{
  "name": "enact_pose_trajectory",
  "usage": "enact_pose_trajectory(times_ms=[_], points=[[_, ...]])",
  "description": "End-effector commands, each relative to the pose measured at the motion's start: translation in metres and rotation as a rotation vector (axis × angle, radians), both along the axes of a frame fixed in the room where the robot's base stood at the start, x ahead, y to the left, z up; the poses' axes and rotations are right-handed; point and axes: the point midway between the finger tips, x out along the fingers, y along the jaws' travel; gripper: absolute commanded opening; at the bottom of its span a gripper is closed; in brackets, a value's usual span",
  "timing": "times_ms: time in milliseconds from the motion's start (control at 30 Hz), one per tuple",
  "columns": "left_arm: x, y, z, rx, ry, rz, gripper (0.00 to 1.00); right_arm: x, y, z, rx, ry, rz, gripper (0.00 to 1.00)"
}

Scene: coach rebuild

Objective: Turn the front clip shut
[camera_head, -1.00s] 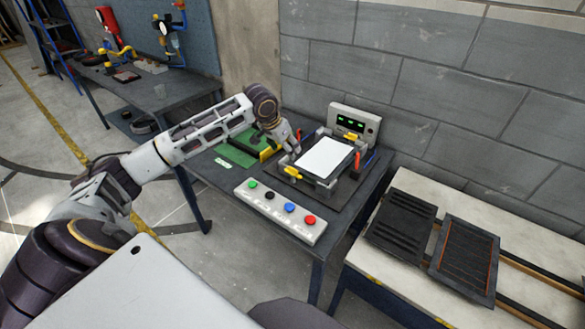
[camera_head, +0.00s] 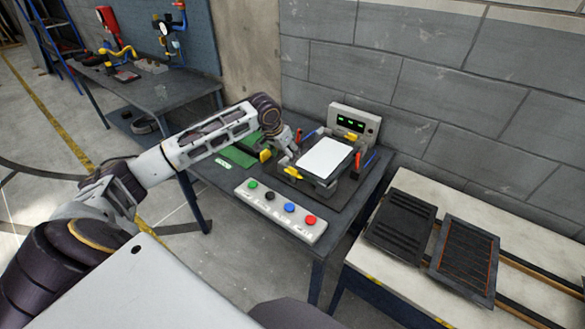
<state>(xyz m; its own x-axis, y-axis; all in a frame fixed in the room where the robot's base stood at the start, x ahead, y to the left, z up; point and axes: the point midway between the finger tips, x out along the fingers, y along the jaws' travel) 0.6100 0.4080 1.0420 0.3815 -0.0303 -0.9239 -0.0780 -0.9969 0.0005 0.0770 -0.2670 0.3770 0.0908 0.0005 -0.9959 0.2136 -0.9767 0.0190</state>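A fixture with a dark base (camera_head: 322,201) stands on the dark workbench, with a white plate (camera_head: 325,157) lying on it. A yellow clip (camera_head: 293,172) sits at the fixture's near left corner, and another yellow clip (camera_head: 350,137) shows at its back. My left gripper (camera_head: 293,158) is at the fixture's left side, just above and behind the near clip. The fingers are small and dim; I cannot tell whether they touch the clip or how far they are open. My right gripper is not in view.
A control box (camera_head: 353,126) with green lights stands behind the fixture. A button panel (camera_head: 280,211) lies in front. A green board (camera_head: 238,155) is partly behind my arm. Black racks (camera_head: 402,221) lie on the pale table at right. Red and blue handled tools flank the fixture.

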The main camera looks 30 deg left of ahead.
Motion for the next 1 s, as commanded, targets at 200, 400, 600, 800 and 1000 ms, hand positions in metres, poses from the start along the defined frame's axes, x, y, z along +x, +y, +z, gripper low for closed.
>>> enact_pose_trajectory(times_ms=[200,400,600,800,1000], points=[[0.011,-0.001,-0.027,-0.001,0.001,0.000,0.64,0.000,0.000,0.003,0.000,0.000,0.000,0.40],[0.021,-0.002,-0.051,-0.001,0.001,0.001,0.64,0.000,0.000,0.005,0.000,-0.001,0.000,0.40],[0.031,-0.003,-0.075,-0.001,0.001,0.000,0.64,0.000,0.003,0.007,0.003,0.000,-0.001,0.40],[0.038,-0.003,-0.091,0.000,0.000,0.001,0.64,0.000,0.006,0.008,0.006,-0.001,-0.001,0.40],[0.041,-0.003,-0.099,0.000,0.000,0.000,0.64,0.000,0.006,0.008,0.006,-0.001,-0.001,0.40]])
